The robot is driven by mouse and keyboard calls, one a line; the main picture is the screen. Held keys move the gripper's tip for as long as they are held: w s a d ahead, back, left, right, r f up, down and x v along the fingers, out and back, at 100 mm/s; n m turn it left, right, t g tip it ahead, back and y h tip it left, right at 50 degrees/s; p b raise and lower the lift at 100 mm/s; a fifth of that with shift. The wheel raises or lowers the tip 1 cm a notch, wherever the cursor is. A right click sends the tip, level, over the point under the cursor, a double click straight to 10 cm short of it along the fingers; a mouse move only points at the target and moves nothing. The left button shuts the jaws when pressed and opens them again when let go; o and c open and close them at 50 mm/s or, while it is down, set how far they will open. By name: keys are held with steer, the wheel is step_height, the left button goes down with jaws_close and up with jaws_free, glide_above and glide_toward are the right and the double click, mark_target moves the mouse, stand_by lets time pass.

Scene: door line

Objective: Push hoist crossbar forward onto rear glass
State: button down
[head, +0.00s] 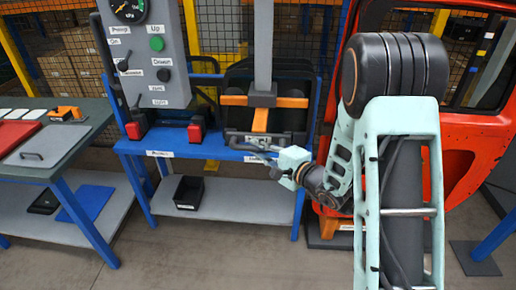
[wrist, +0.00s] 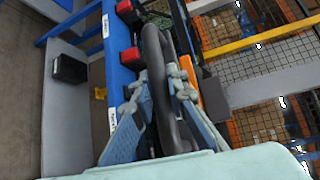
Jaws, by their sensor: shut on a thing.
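The hoist crossbar (head: 235,100) is an orange bar with a grey hub (head: 263,96) at the foot of a grey vertical mast (head: 263,40). An orange lower arm (head: 260,121) drops from the hub towards a dark handle. Dark rear glass panes (head: 296,120) stand behind the bar on a blue bench; I cannot tell whether the bar touches them. My gripper (head: 270,149) is shut on the dark handle just below the crossbar. In the wrist view, the fingers of my gripper (wrist: 161,98) close around the looped dark handle (wrist: 156,60), with an orange piece (wrist: 213,98) to its right.
A grey control panel (head: 150,60) with gauge and buttons stands left of the hoist. Two red blocks (head: 195,131) sit on the bench. A black bin (head: 188,190) is on the lower shelf. A red door (head: 470,140) stands right, beyond my arm. A tool table (head: 60,140) is left.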

mark_target(262, 125)
steer(key=w+b, duration=0.4)
steer(key=w, duration=0.2)
steer(key=w+b, duration=0.4)
steer(key=w, duration=0.2)
steer(key=shift+w+d+f, duration=0.1)
steer(key=shift+d+f, duration=0.05)
steer(key=shift+d, duration=0.05)
steer(key=shift+d+r, duration=0.1)
steer(key=shift+r, duration=0.25)
steer(key=shift+w, duration=0.1)
steer(key=c, duration=2.3)
jaws_free()
steer(key=shift+c, duration=0.2)
steer(key=o, duration=0.5)
steer(key=shift+w+f, duration=0.15)
steer(key=shift+c, duration=0.2)
